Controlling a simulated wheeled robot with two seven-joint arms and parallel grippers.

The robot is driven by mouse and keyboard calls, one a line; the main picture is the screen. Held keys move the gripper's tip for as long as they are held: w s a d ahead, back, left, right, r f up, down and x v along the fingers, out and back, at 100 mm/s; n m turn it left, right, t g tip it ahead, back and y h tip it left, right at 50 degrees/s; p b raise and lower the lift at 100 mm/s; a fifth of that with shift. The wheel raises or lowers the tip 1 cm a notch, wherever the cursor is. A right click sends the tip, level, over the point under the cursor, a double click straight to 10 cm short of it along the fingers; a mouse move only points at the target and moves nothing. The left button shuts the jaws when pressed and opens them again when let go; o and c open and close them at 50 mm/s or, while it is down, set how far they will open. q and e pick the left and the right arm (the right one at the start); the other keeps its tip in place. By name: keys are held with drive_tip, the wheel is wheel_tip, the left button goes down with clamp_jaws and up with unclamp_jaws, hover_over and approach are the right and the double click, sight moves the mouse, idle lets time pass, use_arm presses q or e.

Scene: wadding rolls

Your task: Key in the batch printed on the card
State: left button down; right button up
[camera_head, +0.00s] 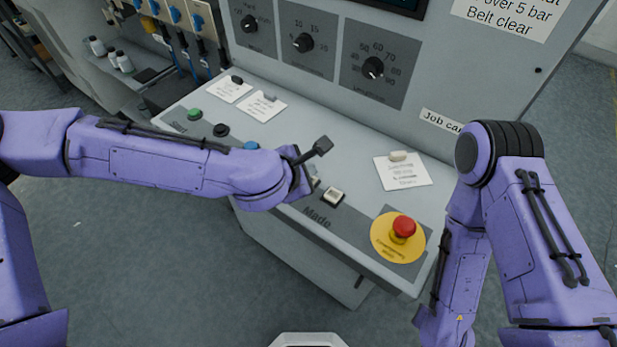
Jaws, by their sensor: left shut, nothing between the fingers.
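A white card (402,177) with small printed lines, too small to read surely, lies on the sloped desk under a pale block, below a "Job card" label (440,121). Two more cards, one on the left (229,90) and one beside it (263,108), lie further left under dark and grey blocks. Three black dials, left (250,23), middle (303,42) and right (373,67), are on the upright panel. A white button (334,195) sits near the front edge, above "Made". My left gripper (321,146) is shut and empty above the desk, left of the job card. My right gripper is out of view.
A red emergency button (404,227) on a yellow disc is at the desk's front right. Green (194,114), black (221,130) and blue (251,146) buttons line the left side; my left arm passes close to them. Part of a dark screen (400,4) shows at the top.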

use_arm(q)
drive_tip(key=shift+f, duration=0.1)
idle(0.5)
drive_tip(key=shift+f, duration=0.35)
drive_tip(key=shift+f+b, duration=0.45)
idle(0.5)
drive_tip(key=shift+r+p, duration=0.85)
drive_tip(key=shift+p, duration=0.05)
wheel_tip(320, 180, up, 5)
drive_tip(key=p, duration=0.5)
drive_tip(key=shift+r, duration=0.15)
